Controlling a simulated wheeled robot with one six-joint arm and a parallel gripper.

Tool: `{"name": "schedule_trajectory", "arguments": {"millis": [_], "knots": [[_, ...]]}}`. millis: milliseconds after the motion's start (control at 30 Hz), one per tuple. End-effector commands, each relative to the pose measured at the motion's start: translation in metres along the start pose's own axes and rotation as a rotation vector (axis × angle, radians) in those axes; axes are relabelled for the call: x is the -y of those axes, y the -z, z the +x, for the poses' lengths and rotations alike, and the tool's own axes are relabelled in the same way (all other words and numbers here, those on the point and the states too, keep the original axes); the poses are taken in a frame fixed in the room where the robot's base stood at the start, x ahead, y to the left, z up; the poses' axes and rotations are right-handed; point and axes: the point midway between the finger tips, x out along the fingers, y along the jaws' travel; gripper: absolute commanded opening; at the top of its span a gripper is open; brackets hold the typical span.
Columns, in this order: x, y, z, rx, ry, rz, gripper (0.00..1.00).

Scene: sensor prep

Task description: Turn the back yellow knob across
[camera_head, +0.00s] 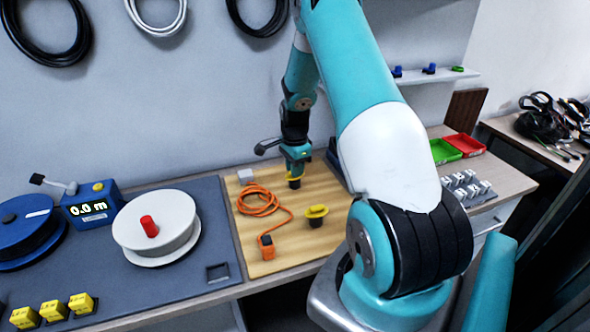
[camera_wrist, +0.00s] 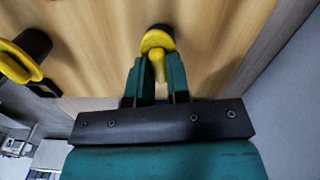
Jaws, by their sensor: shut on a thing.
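The back yellow knob (camera_wrist: 157,41) sits on a dark base on the wooden board. In the wrist view its yellow handle lies lengthwise between the two green fingers of my gripper (camera_wrist: 159,76), which are shut on it. In the head view my gripper (camera_head: 295,175) points down at the back of the board and hides most of this knob. The front yellow knob (camera_head: 317,211) stands apart, nearer the front edge, with its handle lying across. It also shows at the left of the wrist view (camera_wrist: 20,62).
An orange cable (camera_head: 262,203) lies coiled on the board (camera_head: 285,255), left of my gripper, with an orange plug (camera_head: 267,247) at its front end. A white spool (camera_head: 155,225) and a blue meter (camera_head: 92,205) stand left. Green and red bins (camera_head: 444,151) are at the right.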

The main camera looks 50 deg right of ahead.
Motion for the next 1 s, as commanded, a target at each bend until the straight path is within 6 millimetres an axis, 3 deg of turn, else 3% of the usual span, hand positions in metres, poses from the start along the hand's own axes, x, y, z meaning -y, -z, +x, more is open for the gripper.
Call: {"name": "schedule_trajectory", "arguments": {"millis": [400,933,967,1000], "knots": [[0.0012,0.0006,-0.0015,-0.002,0.004,0.18,0.0],[0.0015,0.0008,-0.0019,-0.002,0.005,0.204,0.0],[0.0015,0.0008,-0.0019,-0.002,0.005,0.204,0.19],[0.0014,0.0008,-0.0019,-0.002,0.005,0.205,0.28]]}}
